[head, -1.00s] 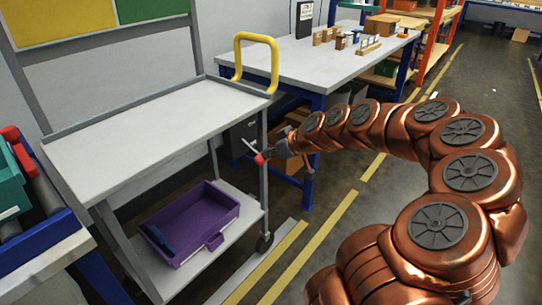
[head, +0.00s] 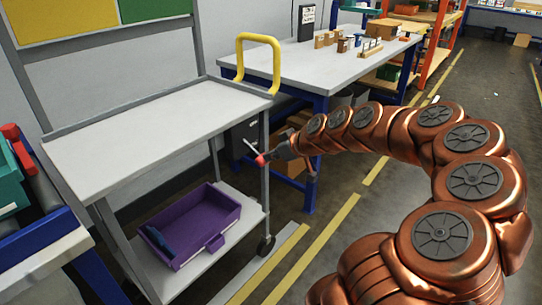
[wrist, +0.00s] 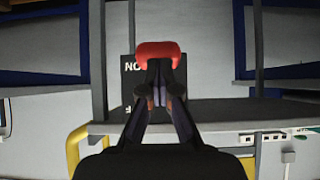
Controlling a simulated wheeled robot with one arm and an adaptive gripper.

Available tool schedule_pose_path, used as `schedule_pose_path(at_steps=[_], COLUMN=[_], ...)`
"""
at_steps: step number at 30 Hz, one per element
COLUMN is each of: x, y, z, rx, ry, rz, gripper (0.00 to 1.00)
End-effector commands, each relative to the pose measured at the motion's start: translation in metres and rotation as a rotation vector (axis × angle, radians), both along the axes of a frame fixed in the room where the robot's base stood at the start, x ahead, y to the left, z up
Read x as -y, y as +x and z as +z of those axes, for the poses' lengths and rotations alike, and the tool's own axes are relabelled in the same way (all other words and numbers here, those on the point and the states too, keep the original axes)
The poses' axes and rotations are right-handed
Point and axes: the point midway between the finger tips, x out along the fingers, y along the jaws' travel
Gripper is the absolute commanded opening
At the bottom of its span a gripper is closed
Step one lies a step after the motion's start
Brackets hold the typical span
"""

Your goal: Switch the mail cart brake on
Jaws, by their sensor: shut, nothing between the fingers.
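The mail cart is a grey two-shelf trolley with a pale top shelf (head: 135,125) and a yellow handle (head: 276,68). A red brake knob (head: 261,160) sits by the cart's right leg, at the end of a thin pale lever. In the wrist view the red knob (wrist: 158,52) is straight ahead at my fingertips, in front of a dark panel (wrist: 128,92) with partly hidden white lettering. My gripper (head: 270,157) is shut and empty, close against the knob's right side. It also shows in the wrist view (wrist: 159,88). I cannot tell whether the fingers touch the knob.
A purple bin (head: 195,225) lies on the cart's lower shelf. A workbench (head: 330,70) with small items stands behind. Teal and blue equipment (head: 12,190) is at the left edge. The floor to the right, with yellow lines, is open.

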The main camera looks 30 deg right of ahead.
Motion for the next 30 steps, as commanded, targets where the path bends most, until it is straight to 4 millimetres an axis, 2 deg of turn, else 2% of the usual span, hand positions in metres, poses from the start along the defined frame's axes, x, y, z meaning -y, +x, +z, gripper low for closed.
schedule_pose_path(at_steps=[2,9,24,30], x=[-0.002,0.004,0.025,0.030], y=[-0.003,-0.011,-0.083,-0.097], z=[-0.002,0.037,0.067,0.072], rx=[-0.010,0.004,0.009,0.007], ry=[-0.001,-0.003,-0.002,-0.001], rz=[0.009,0.001,-0.002,-0.002], gripper=[0.00,0.00,0.00,0.00])
